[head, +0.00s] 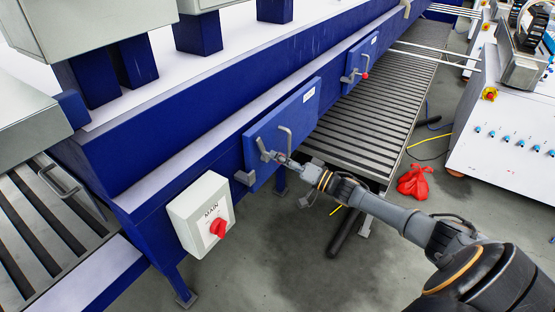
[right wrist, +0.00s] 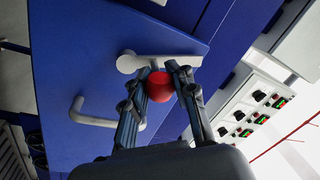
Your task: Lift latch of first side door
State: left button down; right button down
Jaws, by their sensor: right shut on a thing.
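The first side door (head: 292,112) is a blue panel on the side of the long blue machine. Its grey latch (head: 264,150) sits near the lower left part of the panel. In the right wrist view, the latch lever (right wrist: 150,62) lies across the door (right wrist: 90,60) and ends by a red knob (right wrist: 160,87). My right gripper (head: 283,160) is shut on the red knob, with a finger on each side of it. It hides the knob in the head view. A grey bar handle (head: 285,138) stands beside the latch. My left gripper is not in view.
A white box with a red switch (head: 200,215) sits left of the door. A second blue door with a red-knobbed latch (head: 364,76) is farther along. A slatted platform (head: 375,115) stands right of the machine, with a red bag (head: 414,182) on the floor beyond.

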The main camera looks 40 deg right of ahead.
jog(key=shift+w+d+m+h, duration=0.1)
jog(key=shift+d+m+h, duration=0.05)
jog(key=shift+m, duration=0.5)
jog(key=shift+w+d+m+h, duration=0.1)
jog(key=shift+d+m+h, duration=0.05)
jog(key=shift+m, duration=0.5)
jog(key=shift+s+r, duration=0.1)
jog(key=c, duration=1.1)
grip_release()
jog(key=shift+o, duration=0.2)
jog(key=shift+d, duration=0.1)
jog(key=v, duration=1.2)
jog(key=shift+f, duration=0.25)
